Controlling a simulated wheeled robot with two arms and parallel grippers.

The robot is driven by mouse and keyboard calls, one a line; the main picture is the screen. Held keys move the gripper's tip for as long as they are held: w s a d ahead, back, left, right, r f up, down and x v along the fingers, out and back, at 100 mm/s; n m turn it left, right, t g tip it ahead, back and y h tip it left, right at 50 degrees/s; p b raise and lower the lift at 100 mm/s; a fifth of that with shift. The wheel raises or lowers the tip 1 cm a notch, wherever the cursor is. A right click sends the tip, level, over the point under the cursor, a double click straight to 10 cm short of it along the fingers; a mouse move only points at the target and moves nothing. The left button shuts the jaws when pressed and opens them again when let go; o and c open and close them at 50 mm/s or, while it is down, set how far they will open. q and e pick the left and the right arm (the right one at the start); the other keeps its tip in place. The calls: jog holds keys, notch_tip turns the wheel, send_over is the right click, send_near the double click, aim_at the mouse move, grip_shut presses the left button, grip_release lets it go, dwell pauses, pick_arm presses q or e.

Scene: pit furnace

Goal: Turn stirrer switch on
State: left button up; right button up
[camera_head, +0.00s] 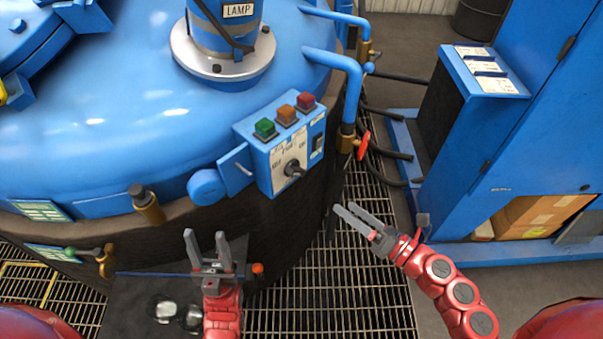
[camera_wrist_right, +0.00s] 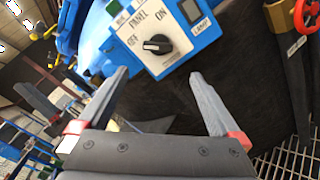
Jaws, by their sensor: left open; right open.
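A blue control box (camera_head: 265,155) is on the side of the blue furnace. Its front plate carries a black rotary knob (camera_head: 294,168) with OFF and ON marks; the right wrist view shows the knob (camera_wrist_right: 157,45) under the word PANEL. A dark rocker switch (camera_head: 317,141) sits to its right. I cannot read a stirrer label on any control. My right gripper (camera_head: 345,207) is open and empty, below and right of the box, apart from it. In its wrist view the knob shows beyond the open fingers (camera_wrist_right: 160,78). My left gripper (camera_head: 206,236) is open, lower left of the box.
Green (camera_head: 265,129), orange (camera_head: 287,115) and red (camera_head: 306,102) buttons top the box. A red valve wheel (camera_head: 363,145) and blue pipe (camera_head: 350,85) stand just right of it. A blue cabinet (camera_head: 530,120) is farther right. Open grating (camera_head: 320,290) lies below.

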aim_at(300, 174)
jog(key=p+x, duration=0.2)
jog(key=x, duration=1.2)
jog(key=shift+w+a+r+p, duration=0.1)
jog(key=shift+a+p, duration=0.2)
jog(key=shift+w+a, duration=0.4)
jog(key=c, duration=1.2)
